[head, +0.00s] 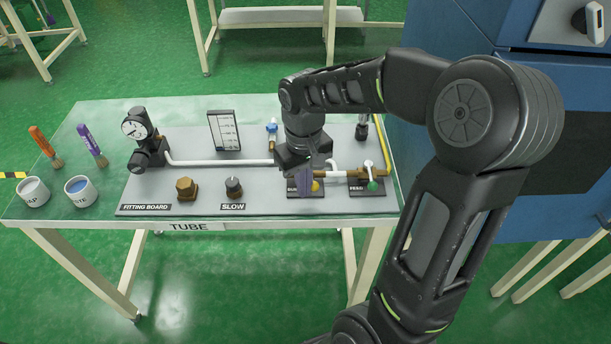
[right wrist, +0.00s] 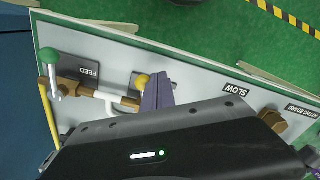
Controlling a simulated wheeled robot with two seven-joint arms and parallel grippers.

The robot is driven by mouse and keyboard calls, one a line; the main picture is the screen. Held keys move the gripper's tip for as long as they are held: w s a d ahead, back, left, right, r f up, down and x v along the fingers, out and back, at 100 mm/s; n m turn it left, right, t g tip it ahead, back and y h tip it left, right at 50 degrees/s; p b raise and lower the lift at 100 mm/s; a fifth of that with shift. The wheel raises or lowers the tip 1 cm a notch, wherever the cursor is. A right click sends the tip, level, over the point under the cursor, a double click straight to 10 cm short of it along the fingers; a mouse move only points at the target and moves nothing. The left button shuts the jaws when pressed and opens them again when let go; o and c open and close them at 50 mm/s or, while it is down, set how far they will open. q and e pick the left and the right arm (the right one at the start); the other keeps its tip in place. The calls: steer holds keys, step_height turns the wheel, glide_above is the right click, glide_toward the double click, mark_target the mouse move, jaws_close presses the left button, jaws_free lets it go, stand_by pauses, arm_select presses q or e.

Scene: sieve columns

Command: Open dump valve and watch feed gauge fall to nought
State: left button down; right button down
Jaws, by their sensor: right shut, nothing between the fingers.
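The dial gauge (head: 134,127) stands on a black fitting at the left of the fitting board (head: 212,200); its reading is too small to make out. A valve with a yellow knob (head: 316,186) is at the right of the board, its label partly hidden; the yellow knob also shows in the right wrist view (right wrist: 142,80). My right gripper (head: 305,182) is shut and empty, its fingers pointing down right beside the yellow knob; contact is unclear. The FEED valve (head: 369,177) has a green knob, also in the right wrist view (right wrist: 48,56). My left gripper is out of view.
A brass fitting (head: 186,188) and a black SLOW knob (head: 234,188) sit front-left of my gripper. A white chart (head: 224,130) and a blue-topped fitting (head: 272,129) stand behind. Two pots and two brushes are at the table's left. A blue cabinet (head: 485,215) stands right.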

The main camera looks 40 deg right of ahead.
steer(key=shift+s+d, duration=0.25)
steer(key=shift+d, duration=0.05)
steer(key=shift+s+d, duration=0.45)
steer(key=shift+d, duration=0.3)
steer(key=shift+s+d, duration=0.15)
steer(key=shift+d, duration=0.8)
